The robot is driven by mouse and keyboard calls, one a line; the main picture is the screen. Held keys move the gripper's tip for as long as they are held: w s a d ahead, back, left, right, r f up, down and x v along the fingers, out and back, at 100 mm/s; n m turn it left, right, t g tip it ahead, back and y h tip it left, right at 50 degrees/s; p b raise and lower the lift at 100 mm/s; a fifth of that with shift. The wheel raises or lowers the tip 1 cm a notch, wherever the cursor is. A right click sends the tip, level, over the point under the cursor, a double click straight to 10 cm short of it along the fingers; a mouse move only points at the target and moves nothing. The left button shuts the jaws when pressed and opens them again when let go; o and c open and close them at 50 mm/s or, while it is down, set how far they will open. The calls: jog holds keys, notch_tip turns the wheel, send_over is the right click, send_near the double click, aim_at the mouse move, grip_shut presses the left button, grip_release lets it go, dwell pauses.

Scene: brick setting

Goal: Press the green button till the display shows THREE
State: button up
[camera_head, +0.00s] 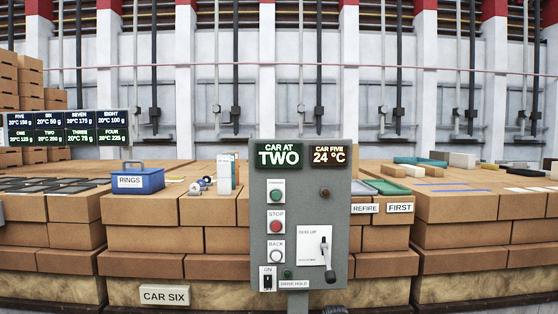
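A grey control panel (343,215) stands upright on a post at the middle of the head view. Its green button (275,196) is at the upper left, under a small label. The left display (279,154) reads "CAR AT TWO" in green and white. Below the green button are a red STOP button (275,226) and a white BACK button (275,251). My gripper is not in view, and nothing covers the green button.
The right display (328,155) reads "CAR FIVE 24 °C". A lever (325,255) and an ON switch (268,279) sit low on the panel. Brick benches behind hold a blue RINGS box (138,182) and trays. A status board (66,128) hangs at left.

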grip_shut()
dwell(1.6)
